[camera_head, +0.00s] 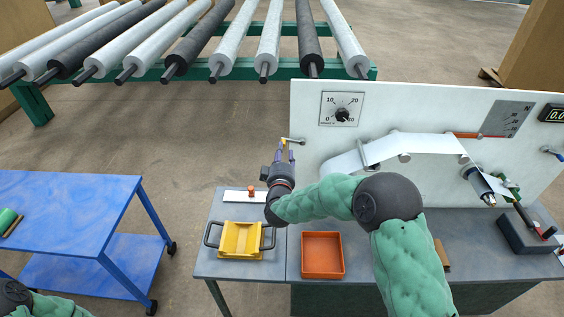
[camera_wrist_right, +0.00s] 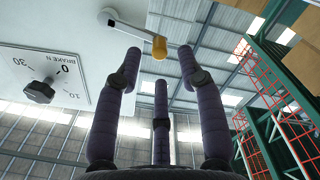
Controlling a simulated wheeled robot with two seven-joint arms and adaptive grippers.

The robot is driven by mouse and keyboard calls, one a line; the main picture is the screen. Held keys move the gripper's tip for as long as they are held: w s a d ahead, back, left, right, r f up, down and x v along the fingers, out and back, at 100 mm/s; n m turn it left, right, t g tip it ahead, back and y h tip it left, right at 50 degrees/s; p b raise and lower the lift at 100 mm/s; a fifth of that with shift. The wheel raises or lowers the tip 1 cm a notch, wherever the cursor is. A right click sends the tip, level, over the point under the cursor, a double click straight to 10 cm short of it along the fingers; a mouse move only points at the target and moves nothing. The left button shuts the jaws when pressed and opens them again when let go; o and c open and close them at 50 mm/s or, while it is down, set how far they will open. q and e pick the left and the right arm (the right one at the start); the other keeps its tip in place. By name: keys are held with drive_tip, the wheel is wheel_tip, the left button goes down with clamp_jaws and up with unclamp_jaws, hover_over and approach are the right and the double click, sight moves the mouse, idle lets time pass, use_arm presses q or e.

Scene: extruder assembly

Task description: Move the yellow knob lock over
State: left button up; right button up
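The yellow knob (camera_wrist_right: 159,47) sits at the end of a metal lever (camera_wrist_right: 135,29) fixed to the white panel (camera_head: 312,167). In the head view the lever (camera_head: 296,140) juts left past the panel's left edge, and the small yellow knob (camera_head: 284,142) shows at its end. My right gripper (camera_head: 285,154) points up at the knob from below. In the wrist view my right gripper (camera_wrist_right: 159,62) has its fingers spread, with the knob between or just beyond the tips. I see no clear contact. My left gripper is out of view; only part of that arm shows at the lower left.
A dial (camera_head: 343,114) is on the panel right of the lever. A white web runs over rollers farther right. Below are a yellow tray (camera_head: 241,240), an orange bin (camera_head: 322,233) and a white plate with a red knob (camera_head: 245,195). A blue cart (camera_head: 70,205) stands left.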

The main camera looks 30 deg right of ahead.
sight(293, 143)
drive_tip(key=shift+b+x, duration=0.3)
drive_tip(key=shift+x, duration=1.45)
drive_tip(key=shift+w, duration=0.1)
drive_tip(key=c, duration=0.7)
